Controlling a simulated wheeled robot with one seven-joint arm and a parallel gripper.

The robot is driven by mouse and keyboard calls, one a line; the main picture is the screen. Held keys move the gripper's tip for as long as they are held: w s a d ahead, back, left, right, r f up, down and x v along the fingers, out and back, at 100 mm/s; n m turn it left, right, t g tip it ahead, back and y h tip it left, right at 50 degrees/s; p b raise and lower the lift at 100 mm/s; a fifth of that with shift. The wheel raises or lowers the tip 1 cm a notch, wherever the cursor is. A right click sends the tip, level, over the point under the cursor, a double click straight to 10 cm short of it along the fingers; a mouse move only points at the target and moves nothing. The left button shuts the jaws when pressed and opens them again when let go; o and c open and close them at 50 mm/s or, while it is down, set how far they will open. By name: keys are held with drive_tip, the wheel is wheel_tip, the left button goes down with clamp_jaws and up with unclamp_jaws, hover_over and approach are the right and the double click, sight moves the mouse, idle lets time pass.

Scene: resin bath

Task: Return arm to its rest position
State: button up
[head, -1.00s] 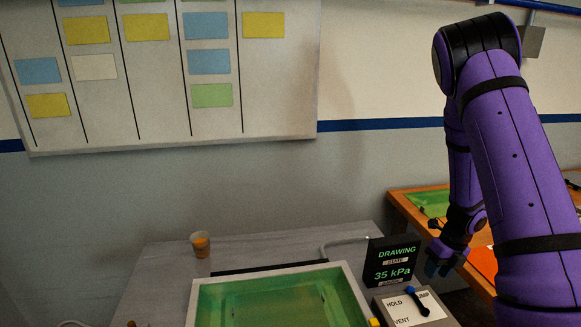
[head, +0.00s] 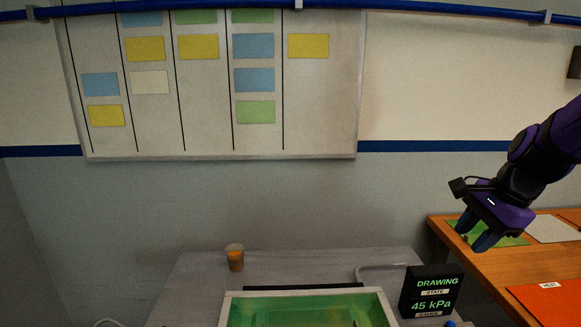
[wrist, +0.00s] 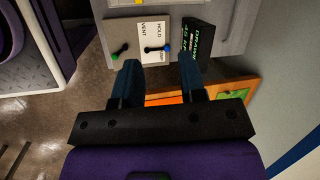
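My purple arm reaches in from the right in the head view. My gripper (head: 475,232) hangs in the air near the orange bench, right of and above the gauge display, touching nothing that I can see. In the wrist view my gripper (wrist: 160,66) has its two dark blue fingers apart with nothing between them. Beyond the fingertips is the grey control box (wrist: 124,29), with a HOLD and VENT label, a blue-ended lever (wrist: 157,49) and a green-ended lever (wrist: 121,50).
The black gauge display (head: 431,290) reads DRAWING, 45 kPa. A white-rimmed green bath (head: 235,292) stands on the grey table (head: 195,268), a cup (head: 235,257) behind it. The wooden bench (head: 480,272) carries an orange sheet (head: 545,300). A note board (head: 330,120) hangs on the wall.

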drive_tip(key=s+a+r+n+t+h, duration=0.1)
drive_tip(key=s+a+r+n, duration=0.1)
drive_tip(key=s+r+n, duration=0.3)
drive_tip(key=s+a+r+n+t+h, duration=0.2)
drive_tip(key=s+r+n, duration=0.3)
drive_tip(key=s+n, duration=0.5)
drive_tip(key=shift+s+r, duration=0.25)
drive_tip(key=shift+s, duration=0.1)
